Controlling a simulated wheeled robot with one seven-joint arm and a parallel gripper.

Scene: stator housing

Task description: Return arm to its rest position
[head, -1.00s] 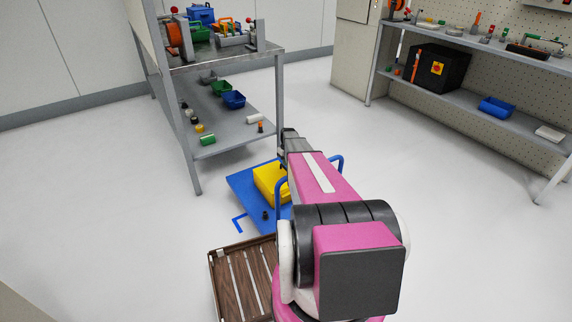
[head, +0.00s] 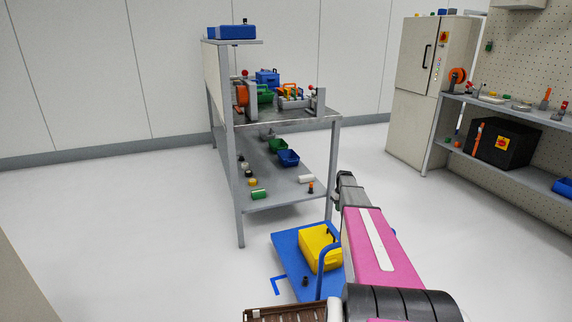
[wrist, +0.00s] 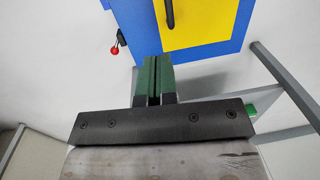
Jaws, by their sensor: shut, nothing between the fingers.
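My pink and grey arm (head: 375,245) reaches forward from the bottom right of the head view. Its grey far end (head: 347,185) is in front of the right legs of the metal bench; the fingers cannot be made out there. In the wrist view my gripper (wrist: 152,62) has its two green fingers pressed together with nothing between them. Beyond the fingertips is a blue surface with a yellow panel (wrist: 200,22) and a dark handle-like bar. It looks apart from the fingers, but I cannot tell the distance.
A metal bench (head: 285,118) holds parts on its top and lower shelf. A blue platform (head: 290,255) carries a yellow case (head: 318,245). A brown slatted crate (head: 285,312) is at the bottom edge. A shelf unit (head: 500,110) stands right. The floor at left is clear.

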